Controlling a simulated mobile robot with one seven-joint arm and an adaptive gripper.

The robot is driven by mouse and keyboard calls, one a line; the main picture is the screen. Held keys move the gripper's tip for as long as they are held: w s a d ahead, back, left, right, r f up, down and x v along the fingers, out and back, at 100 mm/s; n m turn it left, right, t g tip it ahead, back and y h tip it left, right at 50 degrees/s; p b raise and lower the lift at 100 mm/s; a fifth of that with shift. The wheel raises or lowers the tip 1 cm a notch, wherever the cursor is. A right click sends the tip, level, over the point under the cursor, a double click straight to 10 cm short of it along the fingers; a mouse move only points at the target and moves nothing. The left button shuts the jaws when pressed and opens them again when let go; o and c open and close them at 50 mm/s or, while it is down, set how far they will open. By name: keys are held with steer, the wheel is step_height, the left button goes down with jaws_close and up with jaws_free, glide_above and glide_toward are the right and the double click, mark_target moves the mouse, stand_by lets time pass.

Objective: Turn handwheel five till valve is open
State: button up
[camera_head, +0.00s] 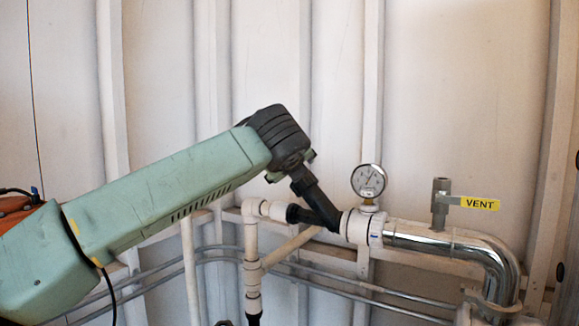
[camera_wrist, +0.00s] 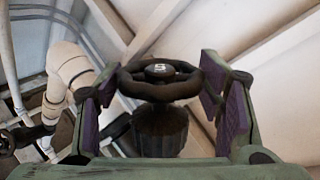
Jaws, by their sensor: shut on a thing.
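Handwheel five (camera_wrist: 160,82) is a dark, lobed wheel with a "5" on its hub, seen in the middle of the wrist view. My gripper (camera_wrist: 160,92) has its green, purple-padded fingers at the left and right of the wheel and is shut on it. In the head view my gripper (camera_head: 291,165) is at the top of the slanted black valve body (camera_head: 319,201), and the wheel is largely hidden there. The ribbed dark valve neck (camera_wrist: 160,130) shows below the wheel in the wrist view. Whether the valve is open cannot be told.
A pressure gauge (camera_head: 368,181) stands close right of the valve. Further right are a chrome pipe (camera_head: 440,240) and a yellow VENT handle (camera_head: 480,204). White pipes (camera_head: 252,265) run below left. Another dark handwheel (camera_wrist: 8,143) shows at the wrist view's left edge.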

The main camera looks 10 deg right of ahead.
steer(key=shift+c, duration=1)
steer(key=y, duration=0.1)
steer(key=n+y+p, duration=0.1)
steer(key=y, duration=0.1)
steer(key=shift+d+r+g, duration=0.15)
steer(key=shift+r+g, duration=0.05)
steer(key=shift+g, duration=0.2)
steer(key=n+g+y+p, duration=0.1)
steer(key=p, duration=0.1)
steer(key=g+y+p, duration=0.1)
steer(key=y+p, duration=0.1)
steer(key=shift+r+n+y+p, duration=0.2)
steer(key=shift+n+y+p, duration=0.1)
steer(key=shift+n, duration=0.1)
steer(key=n+g+y+p, duration=0.1)
steer(key=g+y+p, duration=0.1)
steer(key=y+p, duration=0.2)
steer(key=shift+g+p, duration=0.3)
steer(key=shift+p, duration=0.3)
steer(key=p, duration=0.1)
steer(key=n+g+y+p, duration=0.1)
steer(key=shift+f+g+p, duration=0.2)
steer(key=shift+g+p, duration=0.1)
steer(key=shift+f+y, duration=0.1)
steer(key=shift+y, duration=0.3)
